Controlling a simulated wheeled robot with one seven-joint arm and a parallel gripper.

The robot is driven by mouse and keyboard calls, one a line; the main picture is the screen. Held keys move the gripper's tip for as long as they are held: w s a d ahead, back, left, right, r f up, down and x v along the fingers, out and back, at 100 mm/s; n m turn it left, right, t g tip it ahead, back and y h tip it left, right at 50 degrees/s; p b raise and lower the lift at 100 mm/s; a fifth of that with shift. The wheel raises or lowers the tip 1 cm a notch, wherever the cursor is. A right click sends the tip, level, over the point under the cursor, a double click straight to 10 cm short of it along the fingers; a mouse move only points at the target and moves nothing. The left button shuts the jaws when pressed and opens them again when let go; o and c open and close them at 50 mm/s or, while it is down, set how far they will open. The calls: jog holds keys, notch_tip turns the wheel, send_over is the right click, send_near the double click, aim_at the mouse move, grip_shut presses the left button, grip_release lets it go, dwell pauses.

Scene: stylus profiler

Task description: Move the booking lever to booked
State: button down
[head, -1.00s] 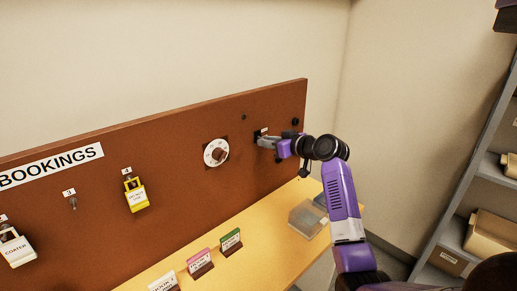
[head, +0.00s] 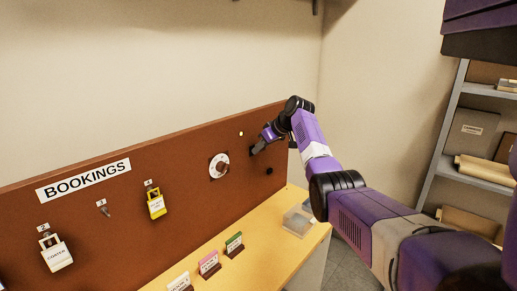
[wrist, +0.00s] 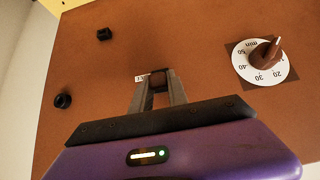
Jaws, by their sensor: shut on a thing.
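The booking lever shows in the wrist view as a small dark brown knob (wrist: 158,77) on the brown board. A small white label (wrist: 142,78) sits beside it. My gripper (wrist: 158,92) is shut on the lever, one finger on each side. In the head view my gripper (head: 257,149) is against the board, right of the white dial (head: 219,166), and hides most of the lever. The lever's position marks are too small to read.
The dial also shows in the wrist view (wrist: 258,62), with a dark knob (wrist: 62,100) on the other side. Small signs (head: 209,264) and a clear box (head: 299,220) stand on the table.

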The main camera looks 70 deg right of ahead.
jog(key=shift+w+g, duration=0.1)
jog(key=shift+g, duration=0.2)
dwell(0.4)
jog(key=c, duration=1.3)
grip_release()
jog(key=shift+r, duration=0.1)
jog(key=shift+r, duration=0.1)
jog(key=shift+b+v, duration=0.7)
jog(key=shift+v, duration=3.1)
